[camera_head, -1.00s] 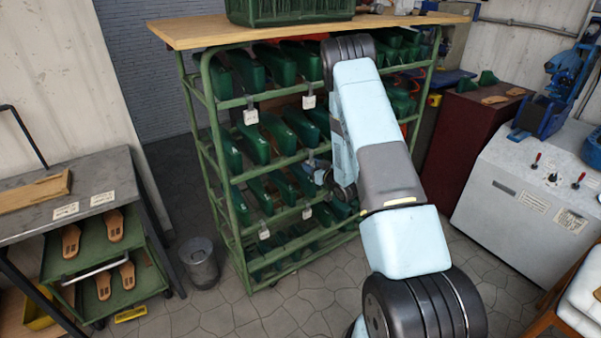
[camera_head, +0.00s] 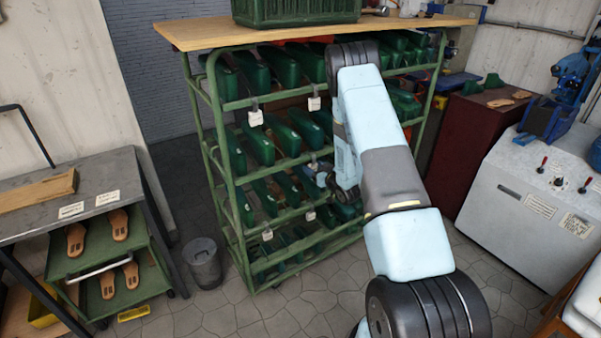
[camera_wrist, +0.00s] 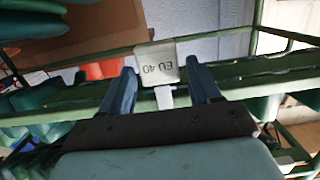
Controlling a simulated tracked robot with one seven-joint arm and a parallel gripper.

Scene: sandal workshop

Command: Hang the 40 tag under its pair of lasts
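The white tag marked EU 40 (camera_wrist: 158,62) appears upside down in the wrist view. A narrow white stem joins it, and a green rail (camera_wrist: 230,88) runs behind. My gripper (camera_wrist: 160,72) has its two blue fingers spread, one on each side of the tag. I see a gap at the right finger and cannot tell whether the left one touches. In the head view my gripper (camera_head: 325,179) is at the rack's front, at a middle shelf. The tag there is too small or hidden to make out. Green lasts (camera_head: 258,145) stand in pairs on the rack (camera_head: 229,170).
Other white tags hang from the rack rails, two on the upper rail (camera_head: 255,118) and some lower. A green crate (camera_head: 296,8) stands on the wooden top. A grey bin (camera_head: 204,265) is on the floor left of the rack. A grey machine (camera_head: 520,195) stands at right.

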